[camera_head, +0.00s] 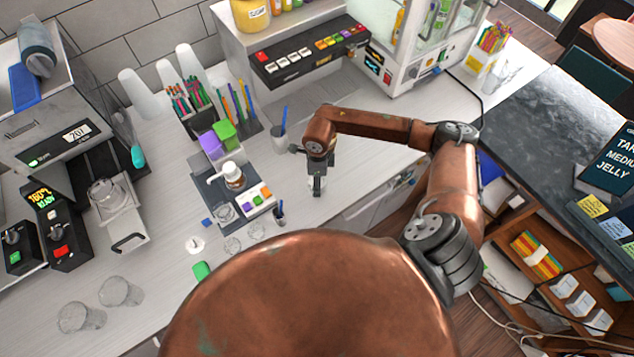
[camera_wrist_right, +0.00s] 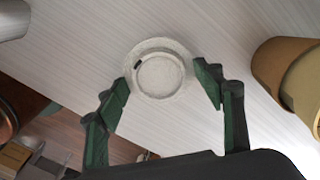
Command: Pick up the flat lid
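A round, flat, whitish lid (camera_wrist_right: 168,78) with a small dark slot lies on the pale counter, centred in the right wrist view. My right gripper (camera_wrist_right: 161,84) is open, with its green fingers on either side of the lid's near part. I cannot tell whether they touch its rim. In the head view, my right gripper (camera_head: 316,188) points down over the counter at mid-picture and mostly hides the lid. Another small white disc with a dark mark (camera_head: 195,245) lies further left on the counter. My left gripper is not in view.
A brown cup (camera_wrist_right: 290,75) stands at the right of the wrist view. In the head view, a tray with a pump bottle (camera_head: 233,176) stands left of the gripper. A dark cup with a blue straw (camera_head: 280,138) stands behind. Clear cups (camera_head: 120,290) stand front left.

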